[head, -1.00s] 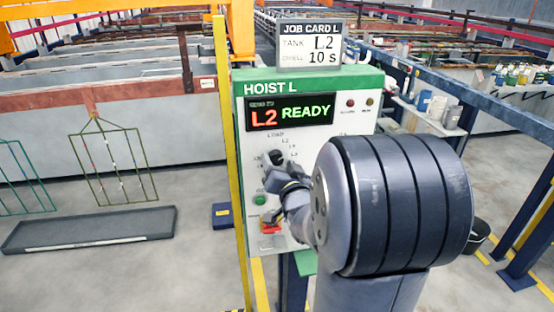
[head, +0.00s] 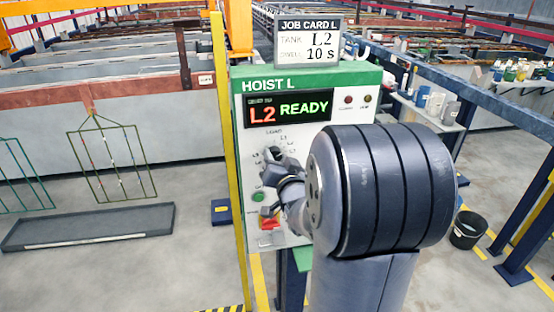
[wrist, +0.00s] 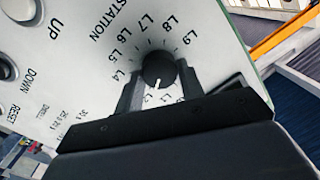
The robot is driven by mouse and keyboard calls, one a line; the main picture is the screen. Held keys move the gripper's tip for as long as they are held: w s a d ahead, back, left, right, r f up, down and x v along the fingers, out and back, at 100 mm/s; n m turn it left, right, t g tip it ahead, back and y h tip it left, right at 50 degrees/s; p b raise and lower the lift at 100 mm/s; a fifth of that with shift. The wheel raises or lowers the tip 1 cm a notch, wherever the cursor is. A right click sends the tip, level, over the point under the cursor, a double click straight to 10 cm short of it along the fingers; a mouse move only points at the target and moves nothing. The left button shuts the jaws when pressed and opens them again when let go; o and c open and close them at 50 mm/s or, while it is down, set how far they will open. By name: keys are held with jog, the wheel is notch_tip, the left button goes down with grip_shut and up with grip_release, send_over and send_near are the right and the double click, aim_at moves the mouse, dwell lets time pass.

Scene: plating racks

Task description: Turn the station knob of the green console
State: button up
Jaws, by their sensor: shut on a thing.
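The green-topped console (head: 260,90), labelled HOIST L, stands in the middle of the head view. Its display (head: 290,110) reads L2 READY. The black station knob (wrist: 158,70) shows in the wrist view inside a ring of labels up to L9. Its white pointer faces the lower part of the ring, near L2 and L3; the exact mark is unclear. My gripper (wrist: 160,82) is shut on the knob, one finger on each side. In the head view my gripper (head: 278,165) is at the dial, and my arm covers the panel's lower right.
A job card (head: 308,40) above the console reads tank L2, 10 s. A green button (head: 258,197) and a red and yellow control (head: 269,222) sit below the dial. A yellow post (head: 228,150) stands close on the left. A black bucket (head: 468,230) stands right.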

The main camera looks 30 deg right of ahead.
jog(key=shift+f+b, duration=0.1)
jog(key=shift+b, duration=0.35)
jog(key=shift+c, duration=0.3)
jog(key=shift+f+n+b, duration=0.1)
jog(key=shift+n+b, duration=0.9)
jog(key=shift+b, duration=0.25)
jog(key=n+b, duration=0.3)
jog(key=b, duration=0.1)
jog(key=n+b, duration=0.3)
jog(key=shift+a+n+g, duration=0.1)
jog(key=shift+n+g, duration=0.2)
jog(key=shift+n, duration=0.1)
jog(key=shift+r+n+b, duration=0.2)
jog(key=shift+n+b, duration=1.1)
jog(key=o, duration=1)
